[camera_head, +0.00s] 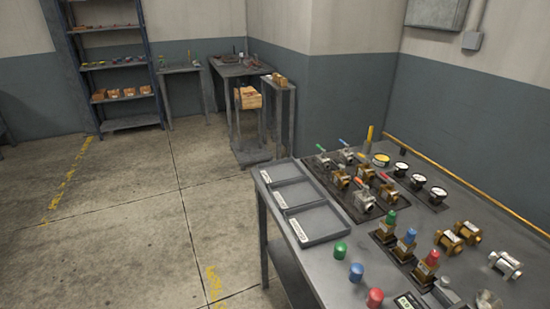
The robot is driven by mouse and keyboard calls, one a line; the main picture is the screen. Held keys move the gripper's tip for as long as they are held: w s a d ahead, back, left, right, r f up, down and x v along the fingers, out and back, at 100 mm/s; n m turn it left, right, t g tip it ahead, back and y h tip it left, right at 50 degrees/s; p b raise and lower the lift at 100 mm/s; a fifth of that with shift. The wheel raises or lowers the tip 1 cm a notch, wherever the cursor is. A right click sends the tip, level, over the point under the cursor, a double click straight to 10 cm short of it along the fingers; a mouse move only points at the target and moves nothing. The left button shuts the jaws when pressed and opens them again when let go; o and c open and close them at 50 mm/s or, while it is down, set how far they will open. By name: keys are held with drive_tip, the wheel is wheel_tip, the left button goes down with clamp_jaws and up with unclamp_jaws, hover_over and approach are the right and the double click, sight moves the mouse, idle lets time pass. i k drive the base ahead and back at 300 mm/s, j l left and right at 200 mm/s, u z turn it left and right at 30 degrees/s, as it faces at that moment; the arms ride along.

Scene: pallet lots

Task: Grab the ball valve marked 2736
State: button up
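Several ball valves with coloured lever handles stand in a group on the grey workbench (330,270) at the right. The back row has a valve with a green lever (322,160) and one with a blue lever (347,155). In front are brass valves (340,179) and a silver valve with a red lever (363,200). A brass valve (388,192) stands to its right. The number 2736 cannot be read on any of them. My gripper is not in view.
Grey trays (318,234) line the bench's left edge. Round gauges (418,181), brass fittings (466,231), capped valves (405,243) and loose caps (356,272) crowd the bench. A shelf (130,122) and tables (232,70) stand at the back. The floor at left is clear.

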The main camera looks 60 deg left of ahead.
sight(321, 160)
drive_tip(key=u, duration=1.5)
drive_tip(key=i+j+z, duration=0.1)
drive_tip(key=z, duration=0.3)
drive_tip(key=i+j+z, duration=0.1)
drive_tip(key=z, duration=0.3)
drive_tip(key=j+z, duration=0.2)
drive_tip(key=z, duration=0.25)
drive_tip(key=j+z, duration=0.2)
drive_tip(key=z, duration=0.2)
drive_tip(key=j+z, duration=0.2)
drive_tip(key=j, duration=0.5)
drive_tip(key=j+z, duration=0.2)
drive_tip(key=j, duration=0.45)
drive_tip(key=k+j+z, duration=0.2)
drive_tip(key=j, duration=0.5)
drive_tip(key=j+z, duration=0.15)
drive_tip(key=j, duration=1.45)
